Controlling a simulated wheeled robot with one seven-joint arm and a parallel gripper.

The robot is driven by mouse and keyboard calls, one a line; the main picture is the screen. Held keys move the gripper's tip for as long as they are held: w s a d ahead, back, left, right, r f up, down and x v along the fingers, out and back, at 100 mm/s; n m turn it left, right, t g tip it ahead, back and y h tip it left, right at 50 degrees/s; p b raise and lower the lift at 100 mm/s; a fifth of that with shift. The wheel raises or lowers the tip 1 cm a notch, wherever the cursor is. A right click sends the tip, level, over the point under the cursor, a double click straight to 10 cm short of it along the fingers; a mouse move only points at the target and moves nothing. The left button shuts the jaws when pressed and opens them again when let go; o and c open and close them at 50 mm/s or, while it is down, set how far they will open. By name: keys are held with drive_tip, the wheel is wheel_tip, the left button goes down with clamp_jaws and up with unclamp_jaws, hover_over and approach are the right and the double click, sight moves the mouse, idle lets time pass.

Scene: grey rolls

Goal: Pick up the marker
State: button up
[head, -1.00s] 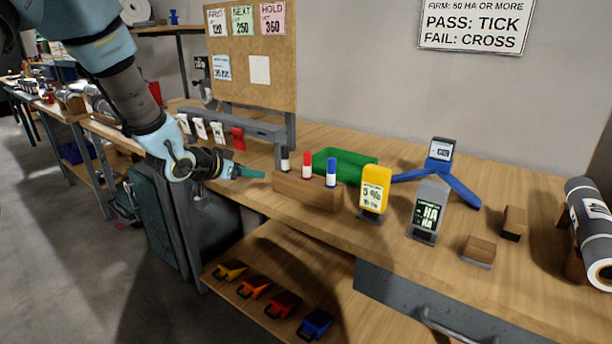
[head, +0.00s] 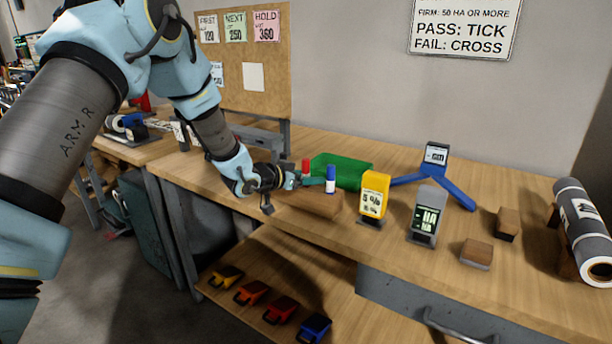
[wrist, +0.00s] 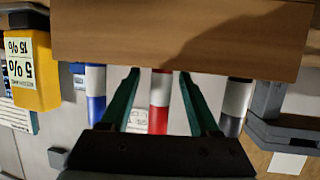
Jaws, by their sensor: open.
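The wooden marker block (head: 314,204) stands on the workbench and holds upright markers with white bodies and coloured tops. The red marker (head: 305,166) and the blue marker (head: 330,180) show in the head view. In the wrist view, the red marker (wrist: 160,103) appears between the green fingers of my gripper (wrist: 159,88), with gaps on both sides. The blue marker (wrist: 96,95) is outside the left finger, and a dark-topped marker (wrist: 235,105) is outside the right one. My gripper (head: 313,182) is open at the block; in the head view it hides the dark-topped marker.
A green tray (head: 343,170) lies behind the block. A yellow gauge (head: 374,194) and a grey gauge (head: 428,214) stand to the right, with a blue stand (head: 455,190) behind. Small wooden blocks (head: 477,253) and a grey roll (head: 583,222) are farther right.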

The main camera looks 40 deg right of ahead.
drive_tip(key=shift+x, duration=1)
clamp_jaws()
